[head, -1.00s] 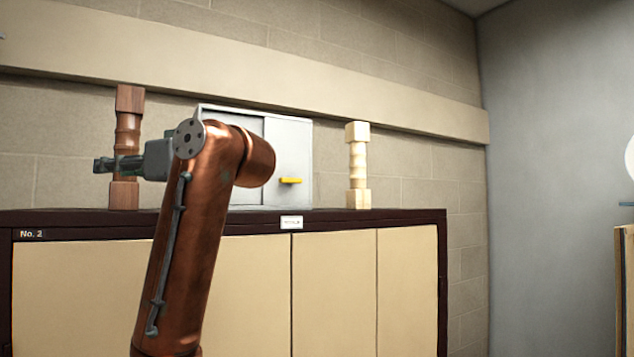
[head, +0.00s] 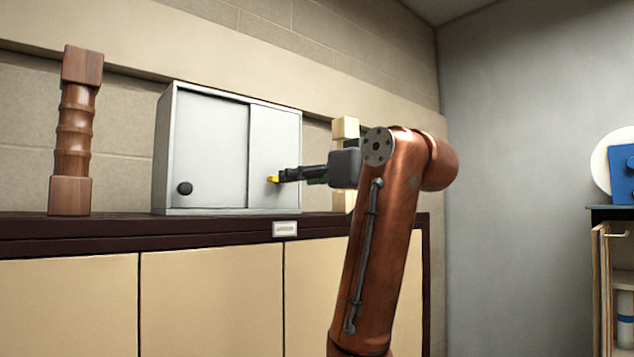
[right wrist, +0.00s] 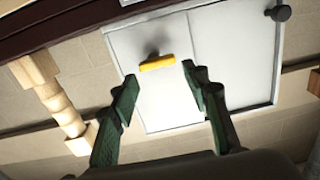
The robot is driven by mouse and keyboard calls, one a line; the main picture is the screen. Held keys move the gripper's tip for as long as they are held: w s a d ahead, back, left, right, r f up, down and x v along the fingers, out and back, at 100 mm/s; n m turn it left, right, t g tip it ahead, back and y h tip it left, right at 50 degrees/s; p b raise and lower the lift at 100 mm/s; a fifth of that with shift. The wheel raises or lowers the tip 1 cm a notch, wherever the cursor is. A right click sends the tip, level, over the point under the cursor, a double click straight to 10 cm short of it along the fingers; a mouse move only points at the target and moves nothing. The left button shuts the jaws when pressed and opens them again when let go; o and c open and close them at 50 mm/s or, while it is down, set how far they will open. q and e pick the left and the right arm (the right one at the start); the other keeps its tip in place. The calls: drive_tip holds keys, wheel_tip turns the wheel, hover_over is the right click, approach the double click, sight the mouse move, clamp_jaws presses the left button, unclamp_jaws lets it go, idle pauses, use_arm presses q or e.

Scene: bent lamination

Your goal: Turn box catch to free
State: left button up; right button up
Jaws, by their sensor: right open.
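The box (head: 212,150) is a light grey metal cabinet with two door panels, standing on the long cupboard. Its catch (head: 272,179) is a small yellow bar on the right panel, partly hidden by my gripper in the head view. In the right wrist view the catch (right wrist: 157,63) lies crosswise just beyond and between the fingertips. My right gripper (head: 284,175) is at the catch from the right side. It also shows in the right wrist view (right wrist: 160,74), open, with green fingers apart and nothing visibly held. I cannot tell if a finger touches the catch. My left gripper is not in view.
A dark round knob (head: 185,188) is on the box's left panel. A dark turned wooden post (head: 73,135) stands left of the box, and a pale post (head: 345,128) stands right, partly behind my arm. The cupboard top (head: 125,222) between dark post and box is clear.

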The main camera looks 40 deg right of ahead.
drive_tip(key=o, duration=0.4)
drive_tip(key=w+p, duration=0.2)
drive_tip(key=w, duration=0.2)
drive_tip(key=shift+r, duration=0.2)
drive_tip(key=shift+w+f+p, duration=0.1)
drive_tip(key=shift+w+p, duration=0.35)
drive_tip(key=shift+w, duration=1.1)
drive_tip(key=shift+f, duration=0.1)
drive_tip(key=c, duration=0.4)
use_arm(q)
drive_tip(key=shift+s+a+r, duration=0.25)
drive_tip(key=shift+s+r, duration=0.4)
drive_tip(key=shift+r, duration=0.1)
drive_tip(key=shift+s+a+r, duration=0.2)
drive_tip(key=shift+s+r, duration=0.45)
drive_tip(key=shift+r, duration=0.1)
use_arm(e)
drive_tip(key=c, duration=0.7)
